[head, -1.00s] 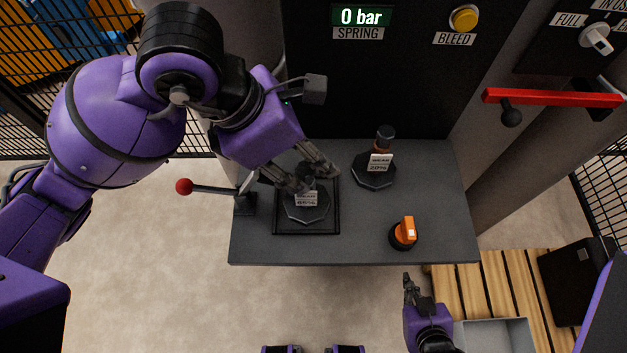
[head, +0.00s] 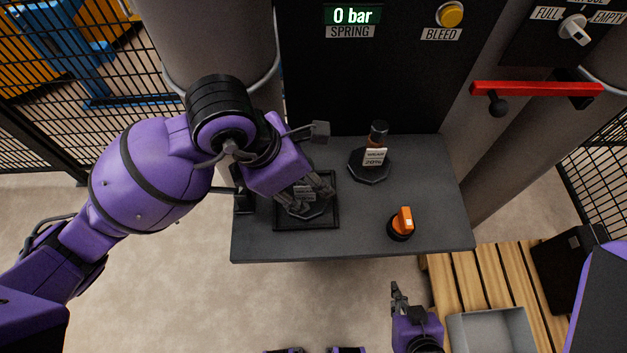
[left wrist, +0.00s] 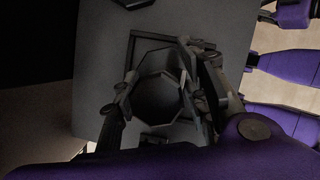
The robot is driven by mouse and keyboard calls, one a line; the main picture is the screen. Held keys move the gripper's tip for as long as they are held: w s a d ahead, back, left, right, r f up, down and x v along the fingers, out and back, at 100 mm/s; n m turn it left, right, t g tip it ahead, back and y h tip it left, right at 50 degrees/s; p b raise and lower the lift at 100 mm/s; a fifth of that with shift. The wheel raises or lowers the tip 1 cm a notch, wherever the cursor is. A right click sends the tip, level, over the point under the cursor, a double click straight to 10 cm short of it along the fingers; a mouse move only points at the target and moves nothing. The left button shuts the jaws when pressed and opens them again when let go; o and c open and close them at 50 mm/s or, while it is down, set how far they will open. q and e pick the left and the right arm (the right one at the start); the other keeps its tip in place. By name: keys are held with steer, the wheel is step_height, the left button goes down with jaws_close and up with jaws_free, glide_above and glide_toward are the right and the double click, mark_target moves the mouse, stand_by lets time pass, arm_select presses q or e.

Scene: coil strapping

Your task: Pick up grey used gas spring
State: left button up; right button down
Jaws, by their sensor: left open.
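The grey used gas spring (head: 309,213), with an octagonal dark base and a white wear label, stands in a square black tray (head: 332,227) on the left of the grey table. My left gripper (head: 302,193) is open and low over it, with a finger on each side. It hides the upper part of the spring. In the left wrist view, the octagonal part (left wrist: 159,98) lies between the two fingers; I cannot tell whether they touch it. My right gripper (head: 397,293) is in front of the table, away from the spring; its jaw state is unclear.
A second spring with a "WEAR 20%" label (head: 369,170) stands right of the tray. An orange-handled knob (head: 402,223) is at the table's front right. A grey bin (head: 490,335) rests on wooden slats (head: 445,277). The panel display (head: 352,15) reads 0 bar.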

arm_select(q)
jaws_close()
steer(key=shift+r, duration=0.1)
stand_by(0.3)
